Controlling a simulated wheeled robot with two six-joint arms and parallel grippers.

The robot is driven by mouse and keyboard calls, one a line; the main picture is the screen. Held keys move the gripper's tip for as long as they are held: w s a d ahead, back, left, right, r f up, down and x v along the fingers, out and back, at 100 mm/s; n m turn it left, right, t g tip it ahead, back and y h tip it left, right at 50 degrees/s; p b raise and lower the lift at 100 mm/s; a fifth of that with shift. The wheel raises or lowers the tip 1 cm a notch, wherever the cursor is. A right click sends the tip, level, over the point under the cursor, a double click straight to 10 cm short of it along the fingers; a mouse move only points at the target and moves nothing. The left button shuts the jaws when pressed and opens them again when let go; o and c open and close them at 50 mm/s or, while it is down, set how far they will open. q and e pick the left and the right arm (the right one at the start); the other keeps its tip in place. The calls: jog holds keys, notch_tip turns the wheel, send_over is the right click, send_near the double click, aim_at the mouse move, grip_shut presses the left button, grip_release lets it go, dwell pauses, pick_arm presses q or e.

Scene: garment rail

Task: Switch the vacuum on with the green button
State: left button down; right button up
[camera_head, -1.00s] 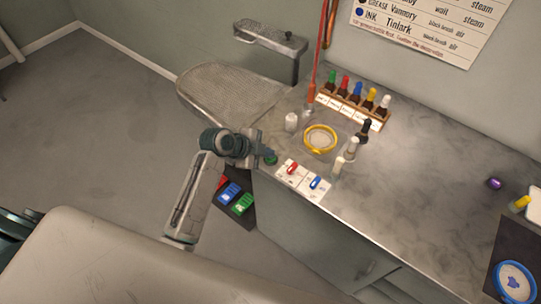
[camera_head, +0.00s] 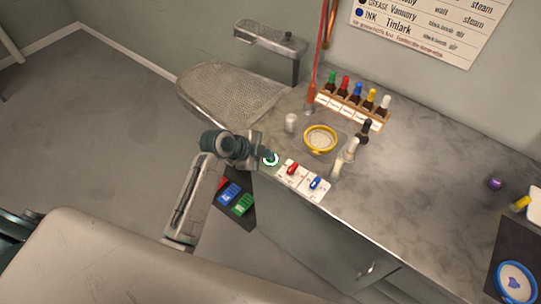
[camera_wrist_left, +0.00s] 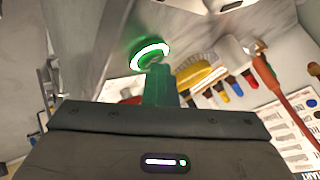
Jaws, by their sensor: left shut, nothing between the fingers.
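The green button (camera_head: 270,159) sits at the front left corner of the counter, and its ring glows bright white-green. It also shows in the left wrist view (camera_wrist_left: 151,54), lit, just beyond my fingertips. My left gripper (camera_head: 264,154) is shut and empty, with its tips at the button. In the left wrist view the shut fingers (camera_wrist_left: 160,82) overlap the near edge of the button; I cannot tell whether they still touch it. My right gripper is not in view.
Red (camera_head: 292,168) and blue (camera_head: 315,183) switches sit right of the button. A yellow-rimmed ring (camera_head: 320,139), small bottles and a bottle rack (camera_head: 352,108) stand behind. A perforated board (camera_head: 232,92) lies to the left. The counter's middle right is clear.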

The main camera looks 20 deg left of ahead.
aim_at(267, 160)
pick_arm(q)
jog(key=shift+r, duration=0.15)
jog(key=shift+r+p, duration=0.45)
jog(key=shift+r, duration=0.05)
notch_tip(267, 160, up, 5)
jog(key=p, duration=0.4)
jog(key=shift+r, duration=0.1)
dwell(0.7)
dwell(0.9)
